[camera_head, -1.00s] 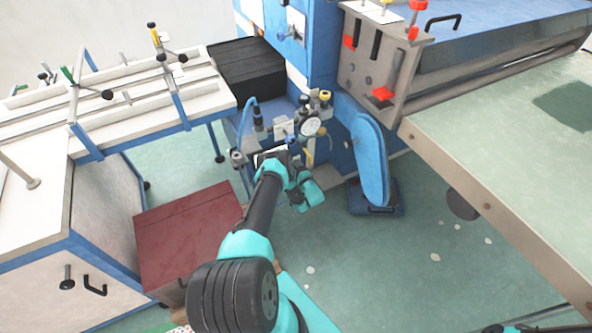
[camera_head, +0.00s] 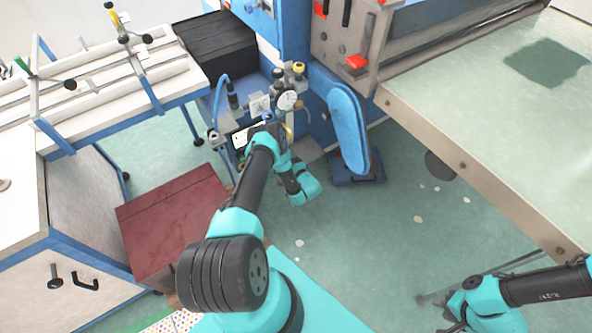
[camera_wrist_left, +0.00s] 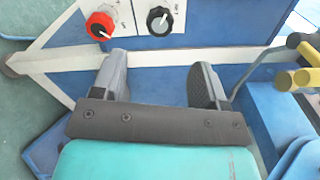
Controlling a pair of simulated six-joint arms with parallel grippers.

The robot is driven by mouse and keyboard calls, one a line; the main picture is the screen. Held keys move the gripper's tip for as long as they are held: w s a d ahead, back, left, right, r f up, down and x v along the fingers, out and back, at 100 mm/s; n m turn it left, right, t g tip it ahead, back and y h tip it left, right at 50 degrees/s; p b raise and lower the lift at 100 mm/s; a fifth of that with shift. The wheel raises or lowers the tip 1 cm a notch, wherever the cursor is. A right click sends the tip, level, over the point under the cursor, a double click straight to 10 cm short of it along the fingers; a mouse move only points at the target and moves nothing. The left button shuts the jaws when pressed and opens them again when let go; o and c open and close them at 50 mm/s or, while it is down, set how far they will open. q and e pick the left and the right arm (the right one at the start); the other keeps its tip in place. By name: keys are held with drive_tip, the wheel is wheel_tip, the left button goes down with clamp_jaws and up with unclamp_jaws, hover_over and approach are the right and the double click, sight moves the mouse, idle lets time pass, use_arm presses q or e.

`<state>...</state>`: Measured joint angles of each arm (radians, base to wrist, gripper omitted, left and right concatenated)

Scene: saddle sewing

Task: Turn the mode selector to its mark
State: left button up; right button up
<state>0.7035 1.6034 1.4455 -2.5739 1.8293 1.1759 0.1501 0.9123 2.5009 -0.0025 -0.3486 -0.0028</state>
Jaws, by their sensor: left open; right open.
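In the left wrist view a white panel carries a red knob (camera_wrist_left: 101,24) and a black knob (camera_wrist_left: 158,20) with a light pointer line. Their small labels are unreadable, so I cannot tell from lettering which is the mode selector. My left gripper (camera_wrist_left: 158,82) is open and empty, its two fingers spread below the panel and apart from both knobs. My right gripper (camera_head: 432,312) is at the lower right, over the floor, open and away from the machine.
Yellow-ended fittings (camera_wrist_left: 305,65) stand right of my left gripper. In the head view a gauge (camera_head: 287,100) and a blue padded lever (camera_head: 349,128) are close to my left arm. A dark red box (camera_head: 170,225) stands left; the green tabletop (camera_head: 500,120) is at right.

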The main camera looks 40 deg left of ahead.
use_arm(q)
drive_tip(key=v, duration=0.6)
drive_tip(key=shift+s, duration=0.1)
idle(0.3)
drive_tip(key=s+d+r+n+g+h, duration=0.1)
drive_tip(key=s+d+r+g+h, duration=0.2)
drive_tip(key=s+d+g+h, duration=1.05)
drive_tip(key=s+d+r+n+t+h, duration=0.4)
drive_tip(key=d+r+n+t+h, duration=0.2)
drive_tip(key=d+r+t, duration=0.3)
drive_tip(key=d+r+h, duration=0.1)
drive_tip(key=d+r, duration=0.3)
drive_tip(key=r, duration=0.3)
drive_tip(key=shift+n+t+h, duration=0.3)
drive_tip(key=shift+t+h, duration=0.05)
drive_tip(key=shift+s+a, duration=0.1)
drive_tip(key=shift+a, duration=0.05)
